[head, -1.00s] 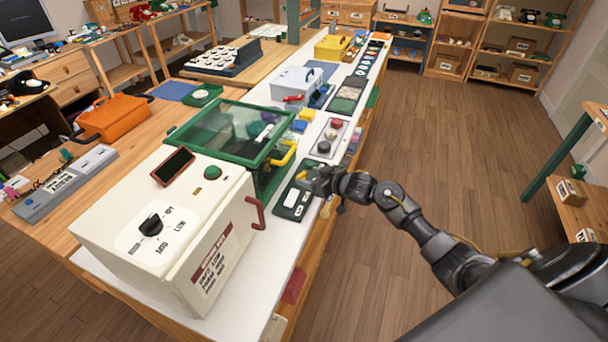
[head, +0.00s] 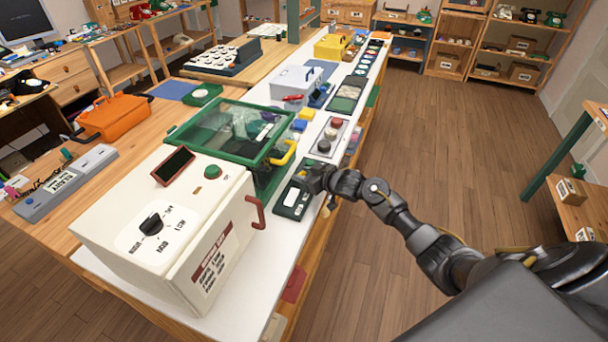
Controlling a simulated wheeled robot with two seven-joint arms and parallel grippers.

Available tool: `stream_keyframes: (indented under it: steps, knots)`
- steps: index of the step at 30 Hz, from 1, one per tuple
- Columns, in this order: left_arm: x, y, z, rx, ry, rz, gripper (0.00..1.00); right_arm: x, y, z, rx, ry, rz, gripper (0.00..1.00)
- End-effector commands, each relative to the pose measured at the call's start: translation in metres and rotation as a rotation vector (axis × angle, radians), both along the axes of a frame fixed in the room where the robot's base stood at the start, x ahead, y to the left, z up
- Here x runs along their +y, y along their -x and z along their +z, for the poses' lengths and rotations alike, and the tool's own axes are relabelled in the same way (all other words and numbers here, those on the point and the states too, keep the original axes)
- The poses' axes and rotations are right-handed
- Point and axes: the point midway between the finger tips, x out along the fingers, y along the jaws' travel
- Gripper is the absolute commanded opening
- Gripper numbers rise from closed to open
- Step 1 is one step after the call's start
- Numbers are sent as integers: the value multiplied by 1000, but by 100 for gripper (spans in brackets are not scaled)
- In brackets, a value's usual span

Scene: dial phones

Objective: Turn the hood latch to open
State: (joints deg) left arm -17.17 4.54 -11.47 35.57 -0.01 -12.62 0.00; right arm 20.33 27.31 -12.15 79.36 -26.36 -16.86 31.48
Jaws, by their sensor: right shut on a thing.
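The hood (head: 222,130) is a clear box with a green frame, standing on the white bench top behind the cream box. A yellow handle (head: 284,154) is on its right side. A dark green panel (head: 291,202) with a white label lies flat in front of the hood. My right gripper (head: 314,180) is at the far end of this panel, low over it and to the right of the yellow handle. It is shut on a small part there, apparently the hood latch, which its fingers mostly hide. My left gripper is not in view.
The cream box (head: 150,222) with a black dial and a red handle (head: 256,212) stands close on the near left. A grey panel with round buttons (head: 326,138) lies just beyond my gripper. The floor (head: 450,150) to the right is clear.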

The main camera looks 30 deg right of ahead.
Motion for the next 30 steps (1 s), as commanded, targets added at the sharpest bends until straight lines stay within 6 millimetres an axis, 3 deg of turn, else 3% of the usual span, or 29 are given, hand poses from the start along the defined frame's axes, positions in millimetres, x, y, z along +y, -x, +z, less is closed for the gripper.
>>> stream_keyframes:
  steps: [5,15,26,27,30]
  knots:
    - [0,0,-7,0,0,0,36,-3,-3,-1,-4,6,76,13]
    - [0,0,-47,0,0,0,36,-5,-5,-3,-3,2,374,14]
    - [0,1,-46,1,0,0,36,-5,-3,0,0,0,398,14]
    - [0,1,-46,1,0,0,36,-5,-3,0,0,0,398,39]
    - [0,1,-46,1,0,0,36,-5,-3,0,0,0,398,52]
